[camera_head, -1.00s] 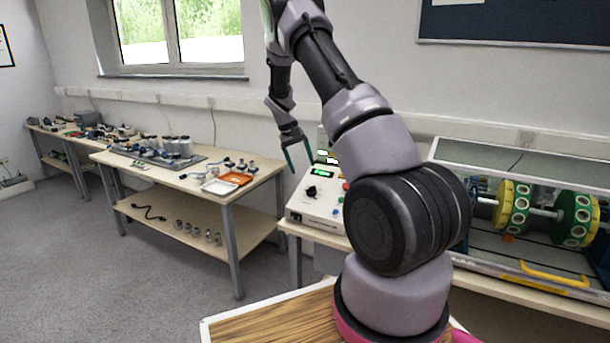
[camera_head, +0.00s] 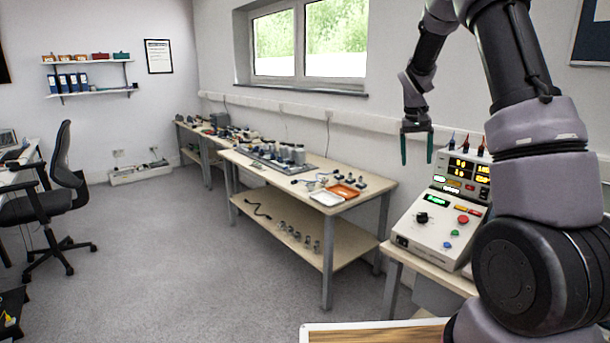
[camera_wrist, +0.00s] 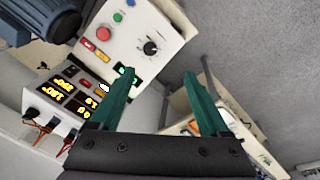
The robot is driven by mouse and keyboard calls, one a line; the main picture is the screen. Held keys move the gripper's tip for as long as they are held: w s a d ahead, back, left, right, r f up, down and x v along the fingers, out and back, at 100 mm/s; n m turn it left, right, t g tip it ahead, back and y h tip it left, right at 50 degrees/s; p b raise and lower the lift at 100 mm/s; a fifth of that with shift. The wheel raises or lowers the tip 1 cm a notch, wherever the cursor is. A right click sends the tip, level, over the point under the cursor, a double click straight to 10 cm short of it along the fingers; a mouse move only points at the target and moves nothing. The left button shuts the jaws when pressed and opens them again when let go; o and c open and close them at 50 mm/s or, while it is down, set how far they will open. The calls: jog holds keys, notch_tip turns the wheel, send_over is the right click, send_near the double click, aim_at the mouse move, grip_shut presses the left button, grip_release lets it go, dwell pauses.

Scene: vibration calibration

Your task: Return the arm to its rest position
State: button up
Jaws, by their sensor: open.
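My gripper (camera_head: 417,146) hangs at the end of my raised arm, fingers pointing down, in the upper right of the head view. Its two green fingers are apart with nothing between them. In the wrist view my gripper (camera_wrist: 160,85) also shows open and empty. The control box (camera_head: 437,228), with a black knob, coloured buttons and lit displays, stands below and to the right of the gripper, and the fingers look clear of it. In the wrist view the control box (camera_wrist: 125,45) lies beyond the fingers, upper left.
An office chair (camera_head: 45,200) is at the far left. Grey floor between them is clear. A window (camera_head: 308,45) is behind.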

jog(key=s+a+r+t+y, duration=0.2)
jog(key=s+a+r, duration=0.2)
jog(key=s+r, duration=0.6)
jog(key=s+a+r+t+y, duration=0.1)
jog(key=s+a+r+t, duration=0.1)
jog(key=s, duration=0.9)
jog(key=s+a+r+m+t, duration=0.1)
jog(key=s+a+r, duration=0.4)
jog(key=s, duration=0.7)
jog(key=shift+a+r+t+y, duration=0.3)
jog(key=shift+r+t+y, duration=0.15)
jog(key=shift+t, duration=0.25)
